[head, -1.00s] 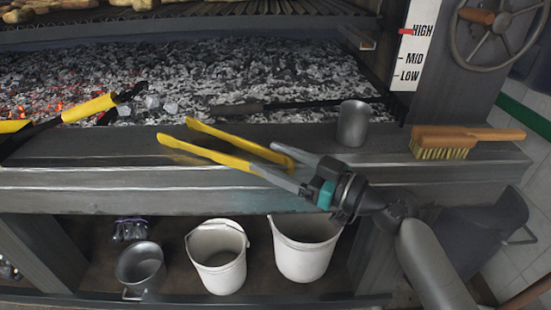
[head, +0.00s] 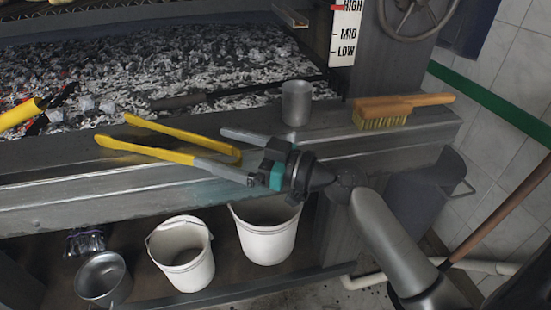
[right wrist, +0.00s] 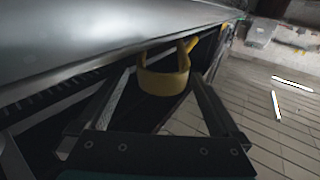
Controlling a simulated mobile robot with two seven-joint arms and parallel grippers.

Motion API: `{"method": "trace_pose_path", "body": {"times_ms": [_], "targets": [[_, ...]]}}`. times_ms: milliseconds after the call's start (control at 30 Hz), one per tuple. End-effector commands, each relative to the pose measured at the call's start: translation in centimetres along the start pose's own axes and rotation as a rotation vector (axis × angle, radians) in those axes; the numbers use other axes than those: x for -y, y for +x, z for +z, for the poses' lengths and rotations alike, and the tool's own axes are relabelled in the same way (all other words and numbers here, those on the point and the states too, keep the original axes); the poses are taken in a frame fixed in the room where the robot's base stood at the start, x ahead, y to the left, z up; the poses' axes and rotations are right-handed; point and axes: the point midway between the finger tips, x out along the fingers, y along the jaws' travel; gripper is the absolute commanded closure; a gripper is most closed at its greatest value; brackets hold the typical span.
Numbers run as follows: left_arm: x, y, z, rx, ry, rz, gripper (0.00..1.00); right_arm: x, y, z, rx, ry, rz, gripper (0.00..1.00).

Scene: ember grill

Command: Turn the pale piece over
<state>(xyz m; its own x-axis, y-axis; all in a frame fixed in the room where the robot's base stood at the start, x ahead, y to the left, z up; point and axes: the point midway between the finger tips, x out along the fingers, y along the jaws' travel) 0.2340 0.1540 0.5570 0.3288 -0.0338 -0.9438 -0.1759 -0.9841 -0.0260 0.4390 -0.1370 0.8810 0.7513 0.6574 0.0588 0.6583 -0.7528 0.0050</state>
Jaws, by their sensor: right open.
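Yellow tongs (head: 165,148) lie on the grill's front ledge, their two long arms pointing left and their bend at the right. My right gripper (head: 209,148) is open at the tongs' bend end, one finger on each side of it in the head view. In the right wrist view, the yellow bend (right wrist: 163,78) shows ahead between the open fingers (right wrist: 163,76), with nothing clearly gripped. Pale food pieces (head: 60,2) are cut off at the top left of the head view; I cannot tell which is the pale piece. My left gripper is not in view.
A metal cup (head: 296,103) and a wooden brush (head: 385,117) stand on the ledge to the right. Coals (head: 200,60) lie behind. White buckets (head: 265,245) and a metal pot (head: 102,278) sit on the shelf below.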

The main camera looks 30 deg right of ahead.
Motion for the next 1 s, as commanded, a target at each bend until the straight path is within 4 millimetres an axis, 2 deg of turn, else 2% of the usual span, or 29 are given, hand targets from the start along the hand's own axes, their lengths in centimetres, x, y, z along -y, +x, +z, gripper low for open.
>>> {"method": "trace_pose_path", "body": {"times_ms": [167,367,700,1000], "targets": [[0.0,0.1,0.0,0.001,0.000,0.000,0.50,0.0,-2.0,0.2,0.004,-0.002,0.001,0.00],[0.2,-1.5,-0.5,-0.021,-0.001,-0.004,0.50,0.0,-5.7,0.2,0.003,0.000,0.002,0.00],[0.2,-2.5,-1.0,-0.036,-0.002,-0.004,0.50,0.0,-11.6,0.1,0.001,0.002,0.003,0.00],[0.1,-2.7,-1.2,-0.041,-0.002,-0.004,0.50,0.0,-14.6,0.0,0.000,0.000,0.001,0.00]]}}
